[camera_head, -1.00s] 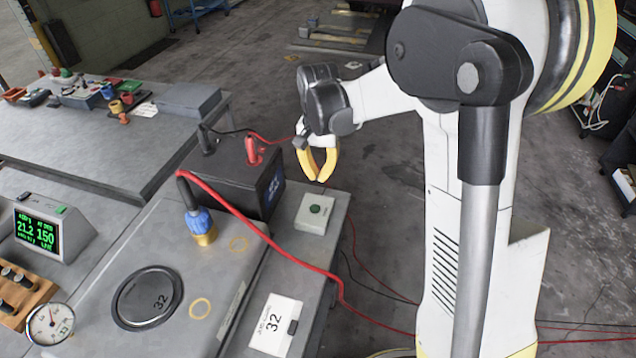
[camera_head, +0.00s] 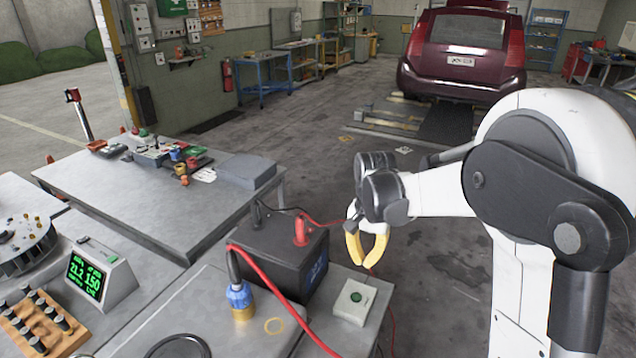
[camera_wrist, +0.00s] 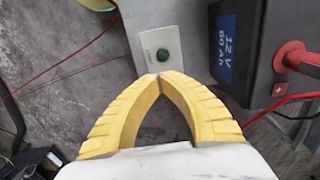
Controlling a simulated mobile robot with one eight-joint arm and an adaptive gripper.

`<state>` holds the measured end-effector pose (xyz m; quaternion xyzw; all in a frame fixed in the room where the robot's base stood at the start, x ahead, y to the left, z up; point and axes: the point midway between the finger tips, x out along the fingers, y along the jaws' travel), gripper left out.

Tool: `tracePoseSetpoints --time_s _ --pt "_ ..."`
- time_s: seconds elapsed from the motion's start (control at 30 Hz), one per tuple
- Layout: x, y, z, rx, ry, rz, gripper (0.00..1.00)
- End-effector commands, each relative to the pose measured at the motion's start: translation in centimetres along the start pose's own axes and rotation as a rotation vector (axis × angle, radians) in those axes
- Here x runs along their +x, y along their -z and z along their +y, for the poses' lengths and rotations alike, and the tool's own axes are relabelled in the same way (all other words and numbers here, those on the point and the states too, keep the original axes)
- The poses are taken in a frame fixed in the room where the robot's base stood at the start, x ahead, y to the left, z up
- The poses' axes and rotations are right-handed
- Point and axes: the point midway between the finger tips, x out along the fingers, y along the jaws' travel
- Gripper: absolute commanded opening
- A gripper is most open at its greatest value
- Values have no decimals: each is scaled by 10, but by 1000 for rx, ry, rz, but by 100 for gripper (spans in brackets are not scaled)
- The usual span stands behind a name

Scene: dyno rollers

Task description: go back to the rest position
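My gripper (camera_head: 370,266) hangs in the air above and a little behind the small box with a green button (camera_head: 352,300). Its two yellow fingers curve together and their tips meet, with nothing between them. In the wrist view the shut fingertips (camera_wrist: 159,76) point toward the green-button box (camera_wrist: 161,53), with an empty gap between the curved fingers. My white arm reaches in from the right, bent at the elbow. It seems clear of the bench.
A black battery (camera_head: 275,255) with red and black clamps stands beside the button box. A blue-and-brass fitting (camera_head: 240,300) and a red cable lie on the near bench. A display unit (camera_head: 100,275) stands left. A maroon car (camera_head: 464,55) is behind; open floor (camera_head: 440,270) lies between.

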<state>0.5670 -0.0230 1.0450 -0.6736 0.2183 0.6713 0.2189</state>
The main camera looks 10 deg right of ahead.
Motion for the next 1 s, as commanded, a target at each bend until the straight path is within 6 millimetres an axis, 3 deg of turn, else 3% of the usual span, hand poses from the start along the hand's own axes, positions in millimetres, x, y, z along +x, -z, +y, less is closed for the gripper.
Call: tracePoseSetpoints --time_s 0.17,0.33,0.5,0.8,1.0 --pt "-20 -16 8 -53 28 45 0" --pt "-53 -54 29 -181 87 157 0" --pt "-72 -98 53 -320 138 287 0" --pt "-65 -162 92 -534 186 512 0" --pt "-56 -179 102 -600 194 587 0"
